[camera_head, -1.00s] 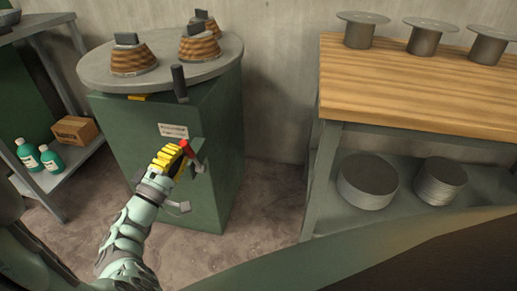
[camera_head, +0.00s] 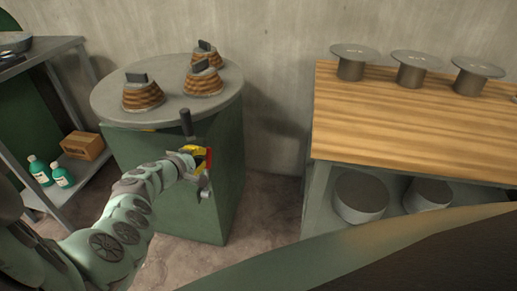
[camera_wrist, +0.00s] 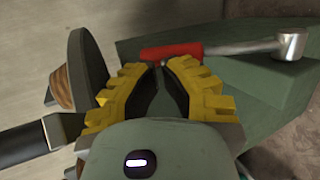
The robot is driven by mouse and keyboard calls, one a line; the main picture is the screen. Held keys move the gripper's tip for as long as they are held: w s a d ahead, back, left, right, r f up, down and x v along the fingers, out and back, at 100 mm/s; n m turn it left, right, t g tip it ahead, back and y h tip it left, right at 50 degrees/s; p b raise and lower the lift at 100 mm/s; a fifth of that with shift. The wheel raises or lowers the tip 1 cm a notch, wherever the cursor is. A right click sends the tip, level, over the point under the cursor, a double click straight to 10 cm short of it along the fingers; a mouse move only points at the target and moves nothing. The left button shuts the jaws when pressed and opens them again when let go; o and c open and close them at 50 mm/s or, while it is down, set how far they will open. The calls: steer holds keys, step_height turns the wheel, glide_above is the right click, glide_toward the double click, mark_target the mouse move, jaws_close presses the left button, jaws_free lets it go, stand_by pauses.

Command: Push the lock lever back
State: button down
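The lock lever with a red handle (camera_head: 208,158) is on the front of the green cabinet (camera_head: 190,218). Its metal shaft runs down from the handle to a pivot. In the wrist view the red handle (camera_wrist: 172,52) lies crosswise just beyond my fingertips, and its metal shaft (camera_wrist: 245,47) runs right to a round end. My gripper (camera_head: 194,152) has yellow fingers and is at the lever's handle. In the wrist view my gripper (camera_wrist: 159,66) has its fingertips nearly together, with nothing seen between them. They appear to touch the handle or lie very close.
A round turntable (camera_head: 115,105) with several brown weighted bowls tops the cabinet. A black upright handle (camera_head: 187,123) stands at its front edge. A wooden workbench (camera_head: 400,130) with metal stands is at right. A shelf with green bottles (camera_head: 39,170) and a box (camera_head: 82,146) is at left.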

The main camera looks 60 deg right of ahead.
steer(key=shift+w+d+f+b, duration=0.2)
steer(key=shift+d, duration=0.2)
steer(key=shift+w+d+f+b, duration=0.15)
steer(key=shift+w+d+b, duration=0.05)
steer(key=shift+d, duration=0.2)
stand_by(0.4)
steer(key=r+p+v, duration=0.1)
steer(key=p+v, duration=0.6)
steer(key=v, duration=0.7)
steer(key=shift+w+d, duration=0.15)
steer(key=shift+d, duration=0.05)
steer(key=shift+r, duration=0.15)
